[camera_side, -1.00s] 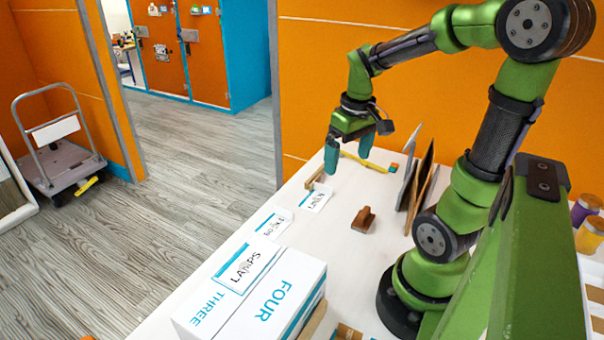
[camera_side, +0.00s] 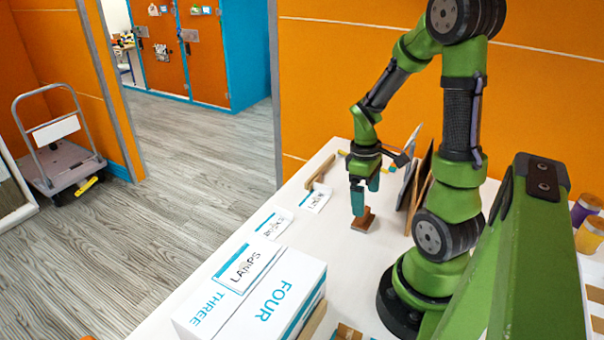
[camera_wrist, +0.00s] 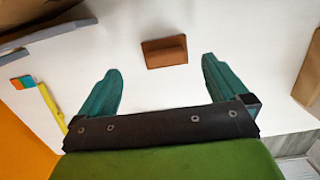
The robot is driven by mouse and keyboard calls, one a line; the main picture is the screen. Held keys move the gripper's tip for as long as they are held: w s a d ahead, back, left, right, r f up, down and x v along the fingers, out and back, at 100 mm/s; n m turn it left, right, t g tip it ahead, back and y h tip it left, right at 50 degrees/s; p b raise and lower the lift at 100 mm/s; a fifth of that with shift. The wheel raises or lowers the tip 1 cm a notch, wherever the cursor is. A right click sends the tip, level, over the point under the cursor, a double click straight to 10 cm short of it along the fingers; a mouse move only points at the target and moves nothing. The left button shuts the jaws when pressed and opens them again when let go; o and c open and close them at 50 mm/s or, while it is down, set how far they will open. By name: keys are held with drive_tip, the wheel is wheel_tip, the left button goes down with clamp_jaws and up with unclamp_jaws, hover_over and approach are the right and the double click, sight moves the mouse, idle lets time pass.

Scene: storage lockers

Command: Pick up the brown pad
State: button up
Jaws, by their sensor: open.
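The brown pad (camera_side: 364,223) is a small brown block with a raised grip on top, lying on the white table. In the wrist view the brown pad (camera_wrist: 164,52) lies just beyond and between my two teal fingers. My gripper (camera_side: 364,202) points down over the pad in the side view, and its fingers partly hide the pad. In the wrist view my gripper (camera_wrist: 161,78) is open, with nothing between the fingers. I cannot tell whether a fingertip touches the pad.
Upright panels (camera_side: 412,185) stand right of my gripper. A wooden bar (camera_side: 320,172) and a yellow stick (camera_wrist: 52,105) lie on the table. White label cards (camera_side: 316,199) and a white box (camera_side: 262,295) line the left edge. Bare table surrounds the pad.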

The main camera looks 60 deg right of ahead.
drive_tip(key=f, duration=0.5)
drive_tip(key=shift+s+a+f, duration=0.25)
drive_tip(key=shift+a+f, duration=0.1)
drive_tip(key=shift+a, duration=0.05)
drive_tip(key=c, duration=1.1)
drive_tip(key=shift+c, duration=0.2)
drive_tip(key=shift+r, duration=0.15)
wheel_tip(320, 180, up, 10)
drive_tip(key=shift+f, duration=0.1)
